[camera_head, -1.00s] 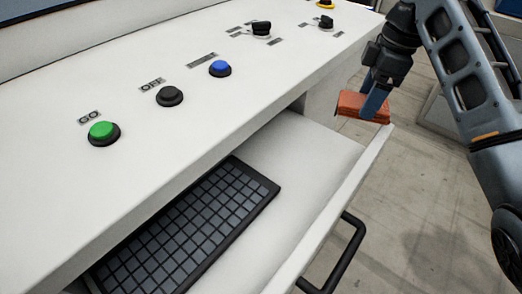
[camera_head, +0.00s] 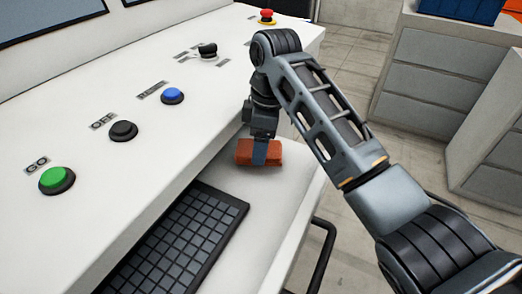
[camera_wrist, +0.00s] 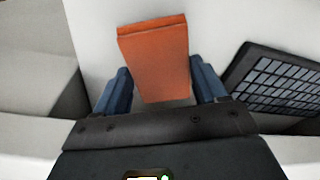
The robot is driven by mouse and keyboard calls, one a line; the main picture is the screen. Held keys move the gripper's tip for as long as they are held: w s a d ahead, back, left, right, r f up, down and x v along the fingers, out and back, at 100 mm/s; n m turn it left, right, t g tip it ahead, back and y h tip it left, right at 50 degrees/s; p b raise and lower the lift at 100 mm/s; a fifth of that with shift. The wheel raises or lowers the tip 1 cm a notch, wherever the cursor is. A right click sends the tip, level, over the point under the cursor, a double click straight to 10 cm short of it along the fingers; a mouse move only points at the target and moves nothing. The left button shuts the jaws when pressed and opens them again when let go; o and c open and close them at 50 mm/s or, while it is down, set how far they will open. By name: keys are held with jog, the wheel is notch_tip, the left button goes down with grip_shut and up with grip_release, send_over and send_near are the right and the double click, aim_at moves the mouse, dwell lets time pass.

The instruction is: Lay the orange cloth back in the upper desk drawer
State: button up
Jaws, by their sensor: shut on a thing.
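The orange cloth (camera_head: 243,151) is a folded block held at the end of my arm. My gripper (camera_head: 260,154) is shut on it, over the far part of the open drawer. In the wrist view the cloth (camera_wrist: 155,58) sits between the two blue fingers of my gripper (camera_wrist: 160,88). The white upper drawer (camera_head: 262,208) is pulled out under the desk top, with a black keyboard (camera_head: 187,240) lying in its nearer part. I cannot tell whether the cloth touches the drawer floor.
The desk top carries a green button (camera_head: 57,180), a black button (camera_head: 123,130), a blue button (camera_head: 172,96) and a red button (camera_head: 267,15). A black drawer handle (camera_head: 324,255) sticks out at the front. Grey drawer cabinets (camera_head: 430,75) stand at the right. Bare drawer floor lies beyond the keyboard.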

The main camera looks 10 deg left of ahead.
jog(key=shift+f, duration=1.7)
jog(key=o, duration=0.9)
jog(key=shift+o, duration=0.2)
notch_tip(320, 180, up, 12)
jog(key=d+p, duration=0.1)
jog(key=shift+d, duration=0.25)
